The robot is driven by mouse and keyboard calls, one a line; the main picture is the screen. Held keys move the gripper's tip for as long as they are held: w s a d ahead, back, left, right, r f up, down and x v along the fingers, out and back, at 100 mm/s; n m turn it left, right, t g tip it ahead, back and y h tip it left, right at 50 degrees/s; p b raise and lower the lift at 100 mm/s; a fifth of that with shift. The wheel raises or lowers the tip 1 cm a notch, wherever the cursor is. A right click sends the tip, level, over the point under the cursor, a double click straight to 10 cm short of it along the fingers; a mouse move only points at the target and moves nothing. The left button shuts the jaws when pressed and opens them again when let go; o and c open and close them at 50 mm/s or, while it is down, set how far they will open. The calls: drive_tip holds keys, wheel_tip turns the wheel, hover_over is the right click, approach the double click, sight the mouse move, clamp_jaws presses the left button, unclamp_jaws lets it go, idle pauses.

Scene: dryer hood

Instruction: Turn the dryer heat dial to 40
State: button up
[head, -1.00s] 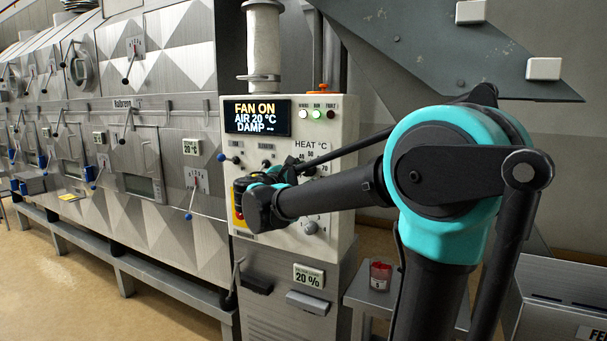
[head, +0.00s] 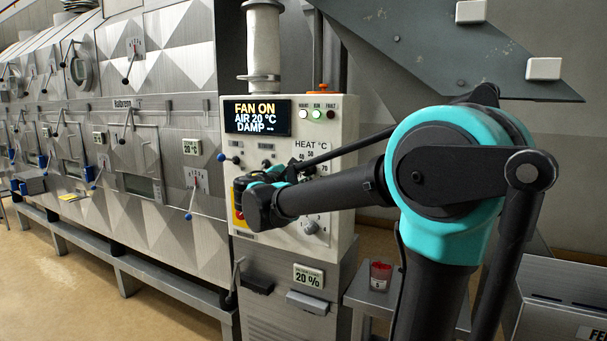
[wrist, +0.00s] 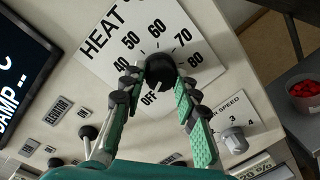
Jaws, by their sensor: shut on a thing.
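The heat dial (wrist: 160,69) is a dark round knob on a white scale plate (wrist: 108,62) marked OFF and 40 to 80. My gripper (wrist: 160,84) is shut on the dial, with its green-padded fingers on either side of it. I cannot make out clearly where the dial's pointer stands. The display (head: 257,117) reads FAN ON, AIR 20 °C, DAMP.
A fan speed knob (wrist: 233,140) sits below the scale, close to one finger. Small toggle levers (wrist: 88,132) stand near the other finger. A red-filled cup (head: 380,276) stands on a side table at right. A metal hood (head: 450,50) slopes above.

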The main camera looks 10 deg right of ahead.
drive_tip(key=m, duration=0.7)
drive_tip(key=shift+y, duration=0.3)
drive_tip(key=m, duration=0.3)
drive_tip(key=shift+s+d, duration=0.1)
drive_tip(key=shift+m+y, duration=0.4)
drive_tip(key=shift+m, duration=1.3)
drive_tip(key=o, duration=1.2)
drive_tip(key=shift+c, duration=0.2)
drive_tip(key=shift+r, duration=0.1)
drive_tip(key=f+v, duration=0.1)
drive_tip(key=v, duration=1.1)
drive_tip(key=shift+r, duration=0.35)
